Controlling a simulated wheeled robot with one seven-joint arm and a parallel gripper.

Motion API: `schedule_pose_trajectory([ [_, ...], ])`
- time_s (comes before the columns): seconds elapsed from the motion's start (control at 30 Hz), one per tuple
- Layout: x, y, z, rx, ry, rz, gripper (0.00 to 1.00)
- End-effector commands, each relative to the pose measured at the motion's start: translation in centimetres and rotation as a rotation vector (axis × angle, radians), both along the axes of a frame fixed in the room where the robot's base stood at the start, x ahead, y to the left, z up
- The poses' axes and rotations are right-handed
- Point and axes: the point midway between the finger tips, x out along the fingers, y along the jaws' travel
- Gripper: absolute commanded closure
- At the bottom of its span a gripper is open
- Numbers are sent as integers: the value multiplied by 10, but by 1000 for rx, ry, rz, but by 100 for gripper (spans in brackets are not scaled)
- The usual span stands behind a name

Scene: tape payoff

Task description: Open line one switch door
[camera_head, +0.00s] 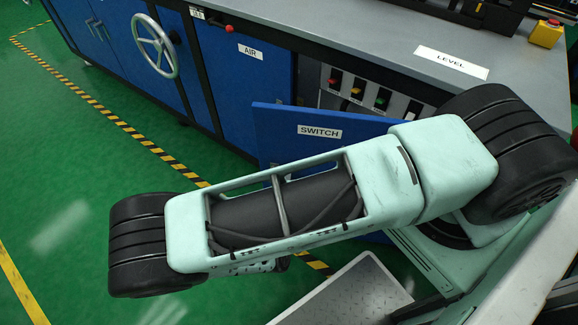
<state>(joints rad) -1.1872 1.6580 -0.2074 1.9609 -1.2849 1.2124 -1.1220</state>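The blue switch door (280,135), with a white SWITCH label (320,131), stands swung out from the front of the blue machine cabinet. Behind its top edge the compartment (312,75) is open to view, with a row of coloured switches (356,92). My arm crosses in front of the door and hides its lower and right parts, so its hinge side cannot be made out. My gripper is not clearly visible; the far part of my arm is hidden behind the nearer links. Whether anything touches the door cannot be seen.
The blue AIR panel (235,75) is left of the compartment, with a handwheel (155,45) further left. A grey worktop (350,30) with a LEVEL label runs above. Green floor (60,200) with a yellow-black striped line is clear at left.

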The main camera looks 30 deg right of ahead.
Motion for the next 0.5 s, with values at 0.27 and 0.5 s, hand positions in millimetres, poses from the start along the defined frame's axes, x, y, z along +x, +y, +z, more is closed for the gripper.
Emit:
schedule_pose_trajectory([
  [0.27,0,0,-1,-2,3,2,100],
  [0.5,0,0,-1,-1,1,1,64],
])
